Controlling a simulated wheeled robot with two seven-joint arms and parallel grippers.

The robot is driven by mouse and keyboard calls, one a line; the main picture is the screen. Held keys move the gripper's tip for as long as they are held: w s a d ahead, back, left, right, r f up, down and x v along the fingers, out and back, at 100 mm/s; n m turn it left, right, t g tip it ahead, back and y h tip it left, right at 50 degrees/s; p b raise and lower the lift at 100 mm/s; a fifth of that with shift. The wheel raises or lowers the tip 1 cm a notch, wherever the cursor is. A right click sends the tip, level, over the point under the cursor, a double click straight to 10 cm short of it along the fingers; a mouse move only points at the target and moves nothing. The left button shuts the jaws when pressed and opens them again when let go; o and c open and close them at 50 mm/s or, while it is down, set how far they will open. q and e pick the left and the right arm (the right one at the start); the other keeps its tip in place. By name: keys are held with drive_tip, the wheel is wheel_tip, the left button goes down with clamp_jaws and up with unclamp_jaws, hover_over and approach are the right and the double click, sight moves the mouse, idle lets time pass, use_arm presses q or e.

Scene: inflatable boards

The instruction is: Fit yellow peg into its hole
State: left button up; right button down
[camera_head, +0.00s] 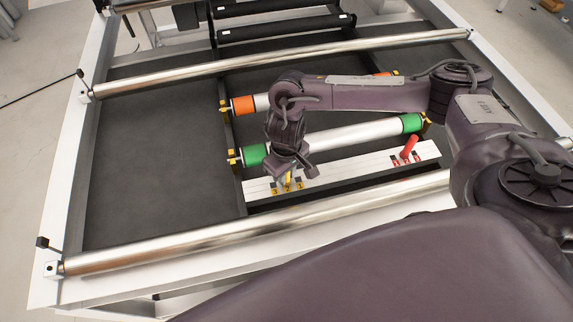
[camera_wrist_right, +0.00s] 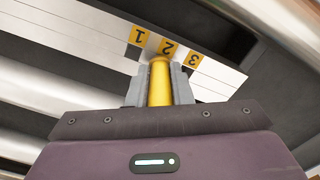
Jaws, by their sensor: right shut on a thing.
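The yellow peg (camera_wrist_right: 159,84) is upright between the two grey fingers of my right gripper (camera_wrist_right: 159,90) in the wrist view. Its far end is at the white strip (camera_wrist_right: 85,42), over the yellow label 2. Yellow labels 1 (camera_wrist_right: 137,36) and 3 (camera_wrist_right: 193,60) lie on either side. In the head view my right gripper (camera_head: 290,172) is over the left part of the strip, shut on the peg. The hole is hidden, so I cannot tell whether the peg's tip is inside it. My left gripper is not in view.
A red peg (camera_head: 409,147) leans at the strip's right part, among red labels. Behind the strip is a white roller with green ends (camera_head: 254,155), and farther back one with orange ends (camera_head: 243,104). A metal bar (camera_head: 200,240) crosses in front. The dark left panel (camera_head: 150,150) is clear.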

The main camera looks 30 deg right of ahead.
drive_tip(key=shift+f, duration=0.2)
drive_tip(key=c, duration=1.2)
unclamp_jaws()
wheel_tip(320, 180, up, 8)
drive_tip(key=shift+f+p, duration=0.1)
drive_tip(key=shift+p, duration=0.5)
drive_tip(key=shift+f, duration=0.1)
